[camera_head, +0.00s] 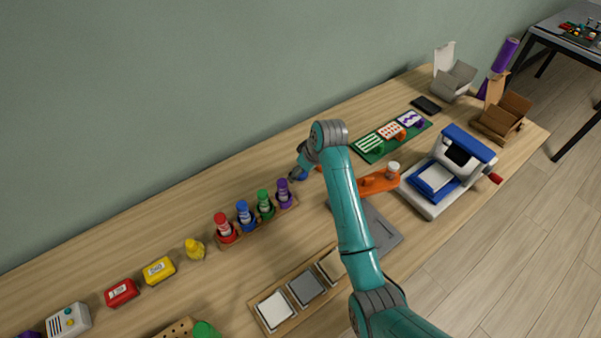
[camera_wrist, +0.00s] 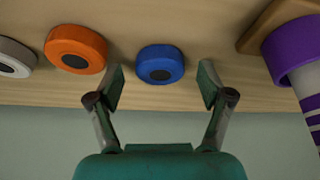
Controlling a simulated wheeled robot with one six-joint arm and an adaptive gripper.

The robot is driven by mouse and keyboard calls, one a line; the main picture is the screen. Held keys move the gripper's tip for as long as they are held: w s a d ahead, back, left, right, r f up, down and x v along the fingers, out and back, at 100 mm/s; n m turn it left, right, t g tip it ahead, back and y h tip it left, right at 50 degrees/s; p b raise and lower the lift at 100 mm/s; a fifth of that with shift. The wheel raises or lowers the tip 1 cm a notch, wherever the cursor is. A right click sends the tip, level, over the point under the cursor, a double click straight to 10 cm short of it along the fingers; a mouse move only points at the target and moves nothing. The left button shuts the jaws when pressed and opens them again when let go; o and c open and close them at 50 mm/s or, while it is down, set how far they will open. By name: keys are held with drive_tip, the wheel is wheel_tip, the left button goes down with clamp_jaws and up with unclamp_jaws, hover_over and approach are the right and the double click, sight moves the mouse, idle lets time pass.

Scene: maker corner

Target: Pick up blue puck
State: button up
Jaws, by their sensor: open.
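The blue puck (camera_wrist: 160,62) is a short round disc with a dark centre. In the wrist view it lies on the wooden table between my open fingertips (camera_wrist: 161,78), with a visible gap on both sides. In the head view a small blue part of the puck (camera_head: 302,176) shows below my gripper (camera_head: 298,173), which is over the back half of the table. My gripper holds nothing. My arm hides part of the area around the puck in the head view.
An orange puck (camera_wrist: 75,49) and a white puck (camera_wrist: 14,57) lie left of the blue one in the wrist view. A purple bottle (camera_wrist: 291,52) in a wooden rack (camera_head: 259,222) stands close on the other side. A green board (camera_head: 371,151) lies further right.

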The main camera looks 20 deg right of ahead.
drive_tip(key=c, duration=1.1)
drive_tip(key=shift+c, duration=0.2)
